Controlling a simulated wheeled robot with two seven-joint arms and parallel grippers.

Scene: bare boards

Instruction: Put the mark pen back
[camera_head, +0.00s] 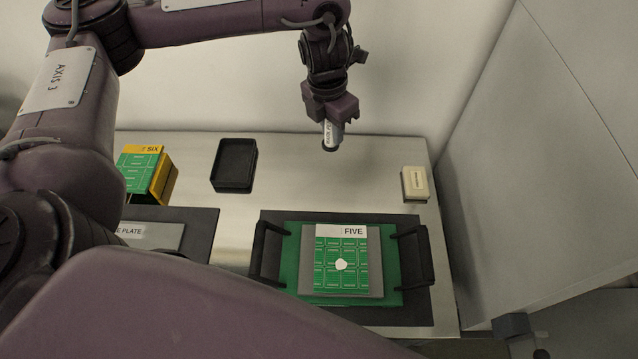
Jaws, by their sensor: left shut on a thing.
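My left gripper (331,121) is in the upper middle of the head view, pointing down. It is shut on the mark pen (332,134), a pale cylinder with a dark lower end. The pen hangs roughly upright, and its upper part is hidden between the fingers. A small black open tray (235,165) lies to the left of the pen on the metal table. It looks empty. My right gripper does not show.
A green board with a FIVE card (342,231) lies between two black handles on a dark mat. A white blob sits on it. A cream block (414,183) lies at the right. A yellow and green SIX box (146,172) stands at the left.

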